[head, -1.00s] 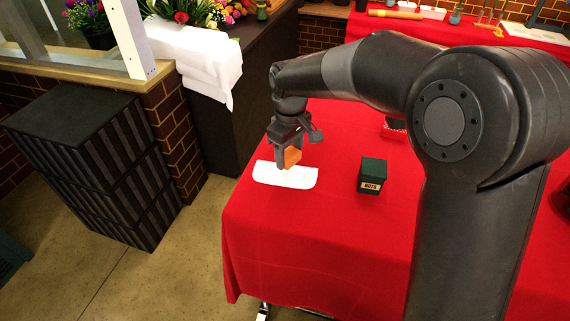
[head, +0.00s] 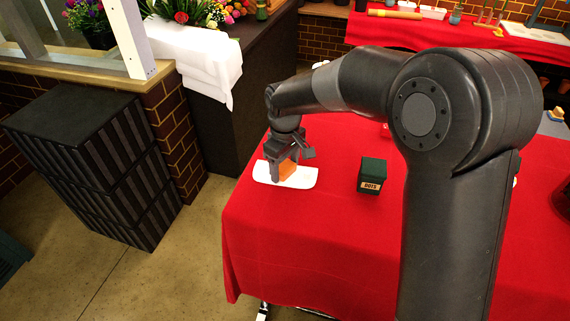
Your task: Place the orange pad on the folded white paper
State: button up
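The folded white paper (head: 304,178) lies flat on the red tablecloth near the table's left edge. The orange pad (head: 288,168) is between the fingers of my gripper (head: 283,171), at the paper's far side. My gripper points down and looks shut on the pad; one dark finger partly hides it. The pad's lower edge is at or just above the paper; I cannot tell whether they touch.
A dark green box (head: 372,176) with a label stands to the right of the paper. The red tablecloth (head: 310,240) is clear in front. A dark counter with a white cloth (head: 200,58) stands behind on the left. Black stacked crates (head: 95,160) stand on the floor at left.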

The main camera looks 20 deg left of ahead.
aim_at(285, 166)
jog(key=shift+o, duration=1.1)
notch_tip(285, 166, up, 12)
jog(key=shift+r, duration=0.15)
jog(key=s+d+r+m+t, duration=0.2)
jog(key=s+d+r+m, duration=0.15)
jog(key=d, duration=0.65)
jog(key=s+d+r+m+t, duration=0.1)
jog(key=s+d+r+m, duration=0.25)
jog(key=d, duration=0.65)
jog(key=s+d+f+m+t, duration=0.2)
jog(key=s+d+f+m, duration=0.2)
jog(key=s+d, duration=0.8)
jog(key=shift+s+d+m+t, duration=0.35)
jog(key=shift+s+m, duration=0.3)
jog(key=shift+m, duration=0.55)
